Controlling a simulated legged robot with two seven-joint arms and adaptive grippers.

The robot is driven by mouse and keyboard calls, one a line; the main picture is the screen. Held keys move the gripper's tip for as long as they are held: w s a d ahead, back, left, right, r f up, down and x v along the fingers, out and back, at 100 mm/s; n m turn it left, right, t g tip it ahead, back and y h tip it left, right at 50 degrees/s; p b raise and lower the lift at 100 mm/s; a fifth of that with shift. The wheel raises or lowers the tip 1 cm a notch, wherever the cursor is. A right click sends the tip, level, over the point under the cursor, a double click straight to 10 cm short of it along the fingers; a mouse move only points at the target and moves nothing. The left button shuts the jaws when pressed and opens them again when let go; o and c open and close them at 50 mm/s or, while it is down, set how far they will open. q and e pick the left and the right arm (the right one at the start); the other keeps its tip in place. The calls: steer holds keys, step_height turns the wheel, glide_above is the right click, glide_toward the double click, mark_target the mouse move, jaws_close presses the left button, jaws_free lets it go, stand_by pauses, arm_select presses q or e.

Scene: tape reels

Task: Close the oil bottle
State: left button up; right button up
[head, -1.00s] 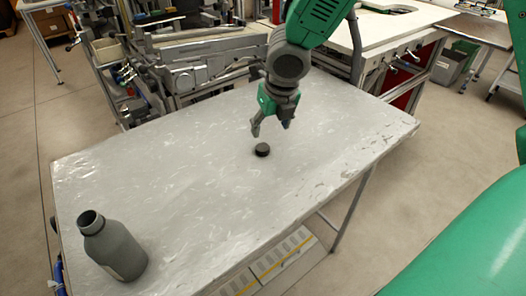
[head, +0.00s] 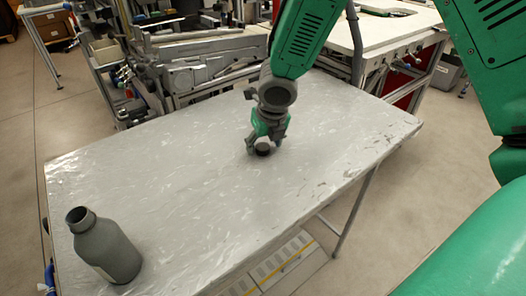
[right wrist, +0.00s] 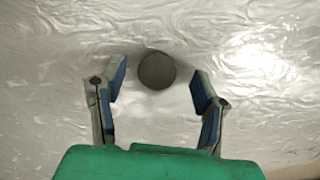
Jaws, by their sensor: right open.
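A grey oil bottle (head: 106,247) stands upright at the front left of the table, its mouth open with no cap on it. A small dark round cap (head: 263,149) lies on the table near the middle. My right gripper (head: 263,150) is low over the table at the cap, with a finger on either side of it. In the right wrist view the cap (right wrist: 157,71) sits between and slightly beyond the tips of the open fingers (right wrist: 157,88), touching neither. My left gripper is not in view.
The grey metal table (head: 180,190) is clear between the bottle and the cap. Metal frames and equipment (head: 190,60) stand close behind its far edge. A white workbench (head: 385,30) is at the back right.

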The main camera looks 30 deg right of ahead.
mark_target(263, 147)
steer(key=shift+w+a+f, duration=0.1)
steer(key=shift+w+f, duration=0.05)
steer(key=shift+f, duration=0.35)
steer(key=shift+a+r, duration=0.1)
steer(key=shift+r, duration=0.05)
steer(key=shift+c, duration=0.5)
steer(key=c, duration=0.7)
step_height(263, 147, up, 10)
steer(key=p, duration=0.3)
steer(key=shift+p, duration=0.35)
